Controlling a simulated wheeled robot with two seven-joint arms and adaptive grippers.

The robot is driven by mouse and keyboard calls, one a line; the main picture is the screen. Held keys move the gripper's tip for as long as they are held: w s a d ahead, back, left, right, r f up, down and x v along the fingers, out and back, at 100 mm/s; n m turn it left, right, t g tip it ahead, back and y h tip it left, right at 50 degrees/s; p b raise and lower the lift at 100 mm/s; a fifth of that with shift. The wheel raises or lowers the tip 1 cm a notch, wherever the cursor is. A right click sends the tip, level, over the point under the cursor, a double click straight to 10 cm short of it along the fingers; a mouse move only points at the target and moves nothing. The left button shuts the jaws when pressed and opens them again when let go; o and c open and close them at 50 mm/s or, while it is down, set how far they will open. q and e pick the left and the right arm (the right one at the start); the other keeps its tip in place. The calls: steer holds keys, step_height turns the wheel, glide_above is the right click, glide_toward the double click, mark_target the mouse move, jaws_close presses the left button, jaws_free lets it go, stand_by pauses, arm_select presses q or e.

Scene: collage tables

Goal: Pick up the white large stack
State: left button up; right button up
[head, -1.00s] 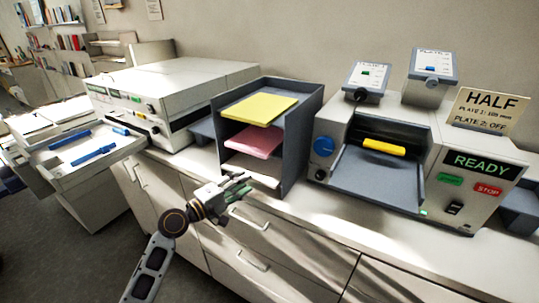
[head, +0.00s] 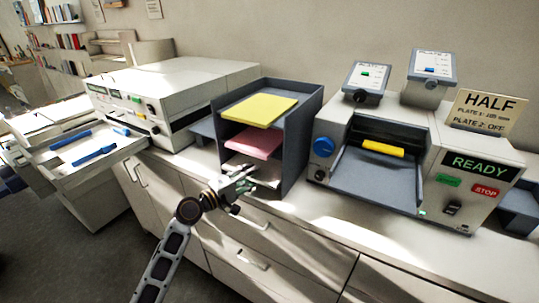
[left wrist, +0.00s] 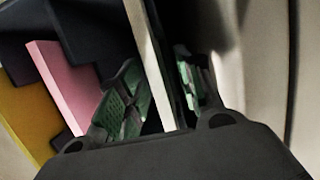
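The white large stack (head: 266,174) lies in the lowest compartment of a dark grey sorter (head: 304,130), below a pink stack (head: 254,144) and a yellow stack (head: 259,109). My left gripper (head: 246,178) is at the front opening of that compartment and hides part of the white stack. In the left wrist view, the white stack's edge (left wrist: 150,65) stands between the two green-padded fingers of my left gripper (left wrist: 162,98). The fingers are apart, with a gap on the right finger's side; contact with the left finger cannot be told. My right gripper is not in view.
A machine with a READY display (head: 480,165) and a yellow bar (head: 383,147) stands right of the sorter. A large pale machine (head: 175,85) stands to the left, with a tray holding blue bars (head: 93,155). The counter front (head: 305,250) lies below.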

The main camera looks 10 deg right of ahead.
arm_select(q)
steer(key=shift+w+d, duration=0.25)
steer(key=shift+d, duration=0.05)
jaws_close()
stand_by(0.4)
steer(key=shift+r, duration=0.1)
